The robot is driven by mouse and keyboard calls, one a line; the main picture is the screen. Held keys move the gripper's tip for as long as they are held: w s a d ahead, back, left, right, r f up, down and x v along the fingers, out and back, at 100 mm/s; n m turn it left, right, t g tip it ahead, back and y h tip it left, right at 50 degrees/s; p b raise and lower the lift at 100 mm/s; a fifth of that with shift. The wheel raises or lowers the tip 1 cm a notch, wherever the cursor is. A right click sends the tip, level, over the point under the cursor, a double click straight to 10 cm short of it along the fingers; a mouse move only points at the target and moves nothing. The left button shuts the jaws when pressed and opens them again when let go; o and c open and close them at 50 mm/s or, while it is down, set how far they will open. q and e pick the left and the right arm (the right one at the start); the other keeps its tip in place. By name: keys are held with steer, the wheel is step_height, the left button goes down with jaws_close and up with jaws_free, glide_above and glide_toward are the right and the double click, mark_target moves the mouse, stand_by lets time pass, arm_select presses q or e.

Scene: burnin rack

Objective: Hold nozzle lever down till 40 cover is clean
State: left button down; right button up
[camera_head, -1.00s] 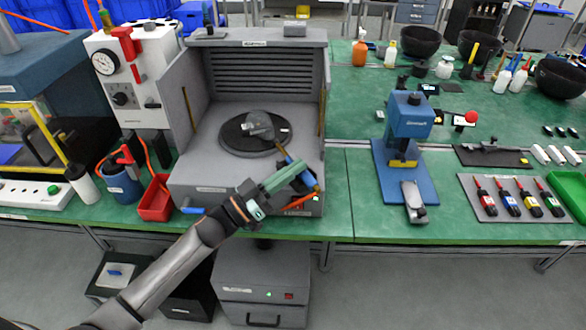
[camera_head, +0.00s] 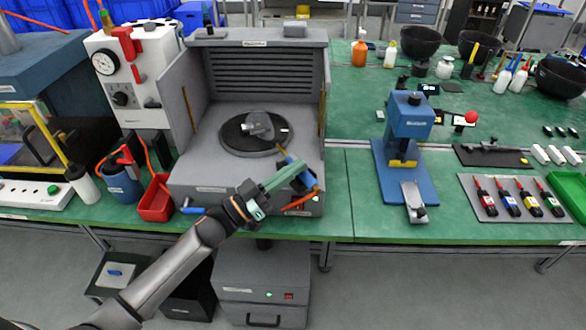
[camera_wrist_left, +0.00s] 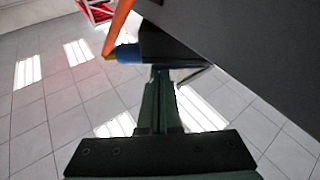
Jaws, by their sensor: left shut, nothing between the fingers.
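A grey cover (camera_head: 258,125) lies on the dark round turntable (camera_head: 228,139) inside the open grey booth. The blue nozzle (camera_head: 293,163) stands tilted at the booth's front right corner, with an orange hose (camera_head: 297,204) below it. My left gripper (camera_head: 304,170) is shut and empty, its tips at the dark part beside the nozzle. In the left wrist view the tips (camera_wrist_left: 160,78) meet a dark part (camera_wrist_left: 168,46), next to a blue piece (camera_wrist_left: 128,54). Whether the lever is pressed down is hidden. My right gripper is not in view.
Left of the booth are a gauge panel (camera_head: 128,85), a blue cup (camera_head: 123,187) and a red bin (camera_head: 156,199). A blue press (camera_head: 408,125) stands to the right. Green bench top (camera_head: 345,190) is clear between booth and press.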

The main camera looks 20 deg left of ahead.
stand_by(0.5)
arm_select(q)
steer(key=shift+r+p, duration=0.45)
steer(key=shift+p, duration=0.05)
steer(key=s+a+p, duration=0.1)
steer(key=s+a, duration=0.5)
steer(key=s, duration=0.1)
steer(key=shift+s+f, duration=0.1)
